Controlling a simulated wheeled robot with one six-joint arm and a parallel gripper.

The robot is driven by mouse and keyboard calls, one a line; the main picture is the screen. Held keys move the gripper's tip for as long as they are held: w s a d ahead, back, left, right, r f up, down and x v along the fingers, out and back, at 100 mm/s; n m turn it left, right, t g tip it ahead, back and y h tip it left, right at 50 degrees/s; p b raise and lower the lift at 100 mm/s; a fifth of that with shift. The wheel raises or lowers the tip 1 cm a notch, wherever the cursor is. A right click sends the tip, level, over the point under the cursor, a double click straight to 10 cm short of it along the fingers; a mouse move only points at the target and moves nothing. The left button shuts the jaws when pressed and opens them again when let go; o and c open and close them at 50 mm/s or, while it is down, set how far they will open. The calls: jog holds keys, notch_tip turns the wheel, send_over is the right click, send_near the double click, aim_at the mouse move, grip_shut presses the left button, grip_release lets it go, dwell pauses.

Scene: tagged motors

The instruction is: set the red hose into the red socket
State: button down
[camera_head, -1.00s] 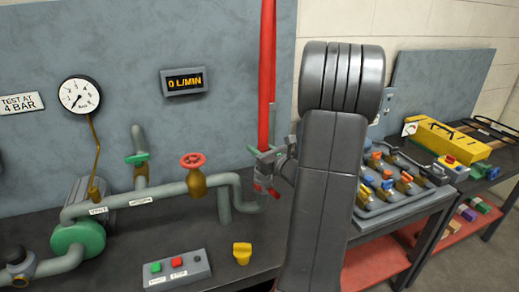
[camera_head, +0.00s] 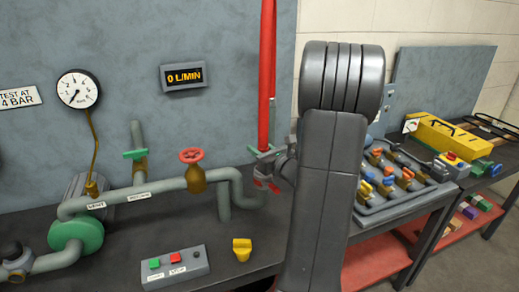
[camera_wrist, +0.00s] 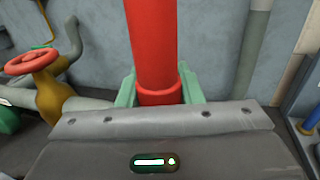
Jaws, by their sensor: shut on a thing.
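The red hose (camera_head: 266,70) stands upright in the head view, left of my arm, in front of the grey back panel. My gripper (camera_head: 265,158) is shut on its lower part. In the wrist view, the hose (camera_wrist: 153,45) sits between the green fingers of my gripper (camera_wrist: 158,85), with a red collar at the fingers. The hose's lower end is hidden there by the gripper body. A small red piece (camera_head: 267,185) shows just below the gripper in the head view. I cannot tell whether it is the hose end, part of the gripper or the red socket.
A grey pipe run with a red handwheel (camera_head: 191,156) is close on the left. A yellow knob (camera_head: 242,250) and a button box (camera_head: 178,266) stand on the dark bench. A tray of coloured valves (camera_head: 395,180) is right of my arm. The display (camera_head: 184,77) reads 0 L/MIN.

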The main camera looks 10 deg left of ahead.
jog(key=c, duration=0.9)
grip_release()
jog(key=b+v, duration=0.2)
jog(key=v, duration=1.1)
jog(key=shift+s+d, duration=0.25)
jog(key=shift+d, duration=0.05)
jog(key=p+x, duration=0.2)
jog(key=x, duration=1.1)
jog(key=shift+w+a, duration=0.25)
jog(key=shift+a, duration=0.1)
jog(key=shift+r, duration=0.1)
jog(key=shift+r, duration=0.1)
